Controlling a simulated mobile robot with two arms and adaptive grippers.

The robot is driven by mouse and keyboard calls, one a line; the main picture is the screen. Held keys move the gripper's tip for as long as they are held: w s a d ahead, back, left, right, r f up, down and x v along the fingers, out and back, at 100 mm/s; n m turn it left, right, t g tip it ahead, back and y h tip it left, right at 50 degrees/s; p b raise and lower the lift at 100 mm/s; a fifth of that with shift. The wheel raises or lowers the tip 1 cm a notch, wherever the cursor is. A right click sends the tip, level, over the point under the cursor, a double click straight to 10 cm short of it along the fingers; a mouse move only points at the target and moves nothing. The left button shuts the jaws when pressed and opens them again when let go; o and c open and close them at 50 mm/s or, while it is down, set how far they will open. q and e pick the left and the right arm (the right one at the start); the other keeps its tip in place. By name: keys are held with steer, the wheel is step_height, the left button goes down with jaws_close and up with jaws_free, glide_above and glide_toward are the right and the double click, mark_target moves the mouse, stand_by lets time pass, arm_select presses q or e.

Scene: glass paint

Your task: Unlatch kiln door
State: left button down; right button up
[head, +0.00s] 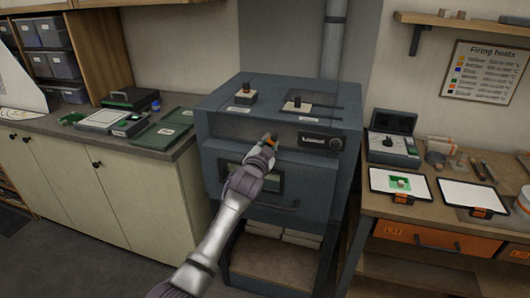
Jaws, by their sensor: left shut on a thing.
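The kiln (315,185) is a dark blue-grey box in the middle of the head view, with a window and a bar handle (270,203) low on its door. The door looks closed. My left gripper (271,139) is at the upper front of the kiln, shut on a small part that looks like the door latch. The gripper and its wrist hide most of this part and some of the window. A label plate and a round dark knob (336,143) are to the right of the gripper. My right gripper is not in view.
Two small knobbed units (297,106) sit on the kiln top. A counter (170,153) with green cases is on the left. A wooden workbench (400,212) with tablets and an orange drawer is close on the right. Wrapped slabs lie on the shelf below the kiln.

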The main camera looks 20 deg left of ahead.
arm_select(q)
steer(key=shift+d+f+m, duration=0.25)
steer(key=shift+m, duration=0.65)
steer(key=shift+d+f+m, duration=0.1)
steer(key=shift+f+m, duration=0.05)
steer(key=shift+m, duration=0.35)
steer(key=shift+d+f+m+b, duration=0.2)
steer(key=shift+m+b, duration=0.2)
steer(key=shift+m, duration=0.5)
steer(key=shift+d+f+m+b, duration=0.1)
steer(key=shift+f+m, duration=0.2)
steer(key=shift+m, duration=0.75)
steer(key=shift+d+f+m+b, duration=0.15)
steer(key=shift+f+m, duration=0.2)
steer(key=shift+m, duration=0.75)
steer(key=shift+f+m+b, duration=0.1)
steer(key=shift+f+m, duration=0.2)
steer(key=shift+m, duration=0.75)
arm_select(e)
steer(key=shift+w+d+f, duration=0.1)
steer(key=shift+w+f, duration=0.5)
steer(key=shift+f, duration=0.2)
arm_select(q)
steer(key=shift+f, duration=0.1)
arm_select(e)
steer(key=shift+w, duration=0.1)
arm_select(q)
steer(key=c, duration=1)
jaws_free()
steer(key=shift+o, duration=0.2)
